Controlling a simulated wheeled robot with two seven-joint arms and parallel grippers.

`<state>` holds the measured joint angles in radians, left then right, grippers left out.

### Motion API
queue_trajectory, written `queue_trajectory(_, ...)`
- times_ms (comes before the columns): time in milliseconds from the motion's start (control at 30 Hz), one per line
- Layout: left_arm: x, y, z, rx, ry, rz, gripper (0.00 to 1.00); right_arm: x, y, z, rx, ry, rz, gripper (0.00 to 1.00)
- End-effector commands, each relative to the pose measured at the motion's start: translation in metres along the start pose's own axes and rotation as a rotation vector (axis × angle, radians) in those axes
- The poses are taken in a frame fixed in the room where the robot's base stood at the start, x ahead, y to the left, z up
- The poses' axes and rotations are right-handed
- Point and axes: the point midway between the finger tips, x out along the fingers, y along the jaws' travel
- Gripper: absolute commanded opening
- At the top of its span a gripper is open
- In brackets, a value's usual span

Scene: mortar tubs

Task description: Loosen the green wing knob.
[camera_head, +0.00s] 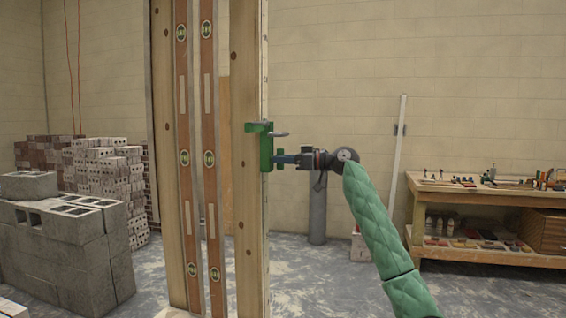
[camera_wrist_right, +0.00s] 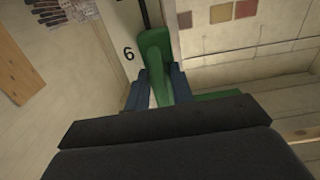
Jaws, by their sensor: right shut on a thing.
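A green clamp-like fixture (camera_head: 266,146) sits on the edge of the upright wooden post (camera_head: 246,200) in the head view. The green wing knob (camera_head: 281,153) is on its right side. My right gripper (camera_head: 279,159) reaches in from the right and is shut on the knob. In the right wrist view the green knob (camera_wrist_right: 160,75) stands between the two blue fingers (camera_wrist_right: 160,88). A plate marked "6" shows behind it. My left gripper is not in either view.
Brown spirit levels (camera_head: 209,120) stand upright left of the post. Grey blocks (camera_head: 65,235) are stacked at the left. A wooden workbench (camera_head: 490,196) with small items stands at the right. The floor between post and bench looks mostly open, with a grey cylinder (camera_head: 318,210) by the wall.

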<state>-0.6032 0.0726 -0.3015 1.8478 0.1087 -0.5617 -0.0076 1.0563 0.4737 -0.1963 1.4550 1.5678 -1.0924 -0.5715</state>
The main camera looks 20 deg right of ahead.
Motion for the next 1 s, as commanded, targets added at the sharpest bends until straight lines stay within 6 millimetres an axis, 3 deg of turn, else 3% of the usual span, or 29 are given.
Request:
queue_trajectory(267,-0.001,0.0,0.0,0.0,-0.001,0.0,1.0,-0.001,0.001,-0.002,0.0,0.003,0.002,0.01)
queue_trajectory(300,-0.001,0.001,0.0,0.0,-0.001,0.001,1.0,-0.001,0.001,-0.002,0.0,0.003,0.002,0.29)
queue_trajectory(400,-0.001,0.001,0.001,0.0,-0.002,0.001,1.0,-0.001,0.001,-0.002,0.0,0.002,0.002,0.45)
queue_trajectory(767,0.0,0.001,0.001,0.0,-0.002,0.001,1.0,-0.003,0.0,0.0,0.001,0.001,0.001,0.45)
queue_trajectory(1000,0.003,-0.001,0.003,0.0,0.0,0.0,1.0,-0.026,0.001,0.001,0.001,0.001,0.001,0.45)
